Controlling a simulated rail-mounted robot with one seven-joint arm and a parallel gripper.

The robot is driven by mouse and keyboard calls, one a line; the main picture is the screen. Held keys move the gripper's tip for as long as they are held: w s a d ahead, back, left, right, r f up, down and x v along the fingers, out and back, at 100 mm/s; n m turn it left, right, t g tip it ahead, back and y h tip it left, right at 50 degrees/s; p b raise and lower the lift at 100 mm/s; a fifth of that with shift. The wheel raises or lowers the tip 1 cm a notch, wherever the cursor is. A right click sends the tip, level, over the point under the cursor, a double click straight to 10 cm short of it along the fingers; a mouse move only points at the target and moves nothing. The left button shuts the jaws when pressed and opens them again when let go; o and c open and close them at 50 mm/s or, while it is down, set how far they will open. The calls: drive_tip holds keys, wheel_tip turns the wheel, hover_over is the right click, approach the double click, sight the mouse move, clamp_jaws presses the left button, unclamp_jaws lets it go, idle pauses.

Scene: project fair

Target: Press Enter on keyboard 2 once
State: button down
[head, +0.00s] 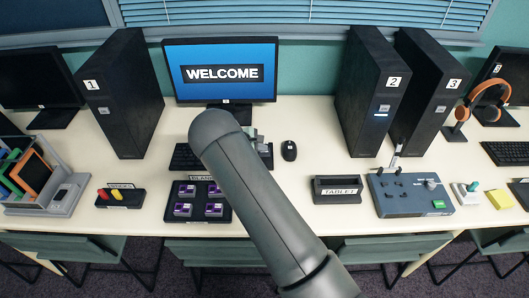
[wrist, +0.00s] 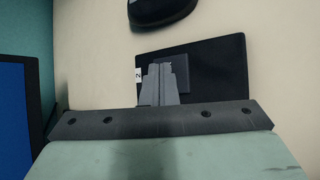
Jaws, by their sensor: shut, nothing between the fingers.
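Keyboard 2 (head: 185,158) is dark and lies in front of the middle monitor in the head view; my arm hides its middle. In the wrist view, the dark keyboard (wrist: 215,75) carries a white label "2" at its edge. A slightly lighter square patch shows on it behind my fingers, but single keys and Enter cannot be made out. My gripper (wrist: 161,72) is shut and empty, with its fingers over the keyboard; I cannot tell whether they touch it. In the head view, my gripper (head: 259,143) shows partly beside my arm, over the keyboard's right part.
The middle monitor (head: 221,75) reads WELCOME and stands behind the keyboard. A mouse (head: 289,150) lies to the right. Tower 2 (head: 370,90) stands right.

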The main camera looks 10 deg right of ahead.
sight(262, 153)
idle(0.5)
drive_tip(key=shift+r, duration=0.7)
drive_tip(key=shift+r+p, duration=1.15)
drive_tip(key=shift+r, duration=1.4)
